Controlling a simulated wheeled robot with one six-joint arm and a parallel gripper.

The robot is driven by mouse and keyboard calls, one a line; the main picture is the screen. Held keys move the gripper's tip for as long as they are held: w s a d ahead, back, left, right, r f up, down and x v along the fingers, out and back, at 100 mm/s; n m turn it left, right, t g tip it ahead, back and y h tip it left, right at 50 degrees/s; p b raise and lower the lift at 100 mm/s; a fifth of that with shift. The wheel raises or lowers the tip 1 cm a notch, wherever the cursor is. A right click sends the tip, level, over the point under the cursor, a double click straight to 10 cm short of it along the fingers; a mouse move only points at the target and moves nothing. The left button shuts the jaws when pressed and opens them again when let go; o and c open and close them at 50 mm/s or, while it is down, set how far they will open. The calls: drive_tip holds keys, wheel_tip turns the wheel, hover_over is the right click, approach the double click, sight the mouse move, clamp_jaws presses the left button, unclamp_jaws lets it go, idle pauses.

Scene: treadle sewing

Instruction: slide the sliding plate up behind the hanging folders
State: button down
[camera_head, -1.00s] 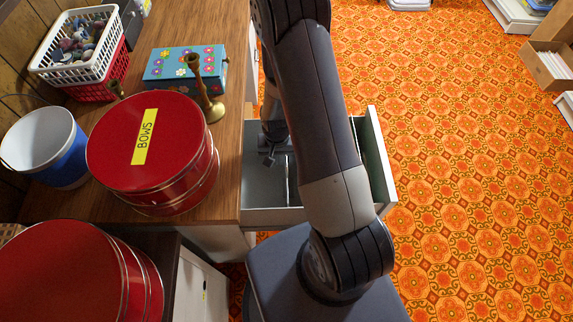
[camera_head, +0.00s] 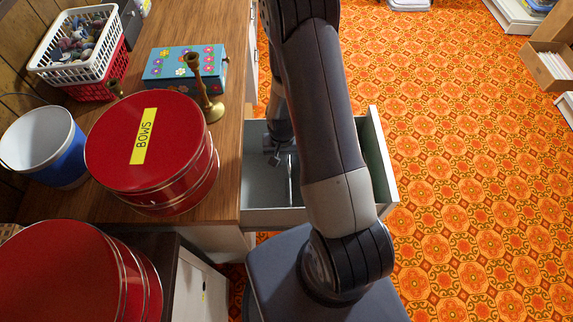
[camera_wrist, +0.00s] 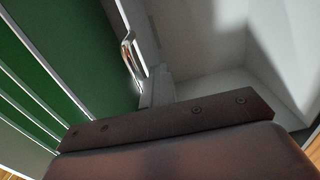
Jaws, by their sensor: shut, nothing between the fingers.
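The hanging folders (camera_wrist: 45,85) show as green sheets with pale top rails at the left of the wrist view. In the head view, a strip of green (camera_head: 375,155) shows at the right end of the open drawer. A pale upright plate with a shiny metal handle or latch (camera_wrist: 132,62), seemingly the sliding plate, stands beside the folders in the wrist view. My gripper (camera_head: 274,157) is shut and empty, low inside the drawer. In the wrist view a dark bar with screws, apparently part of my gripper, lies close below the plate; I cannot tell whether they touch.
The drawer (camera_head: 272,218) stands open with bare pale floor around a thin divider or rail (camera_head: 290,185). A red BOWS tin (camera_head: 180,140), a brass candlestick (camera_head: 205,90) and a flowered box (camera_head: 165,75) stand on the wooden top to the left. My arm hides much of the drawer.

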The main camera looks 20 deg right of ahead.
drive_tip(key=shift+s+d, duration=0.15)
drive_tip(key=shift+d, duration=0.25)
drive_tip(key=shift+s+d+b, duration=0.15)
drive_tip(key=shift+d+b, duration=0.15)
drive_tip(key=shift+d, duration=0.15)
idle(0.6)
drive_tip(key=shift+s+d, duration=0.15)
drive_tip(key=shift+d, duration=0.2)
drive_tip(key=shift+d+b, duration=0.2)
drive_tip(key=shift+b, duration=0.1)
drive_tip(key=shift+s+d, duration=0.15)
drive_tip(key=shift+d, duration=0.3)
idle(0.5)
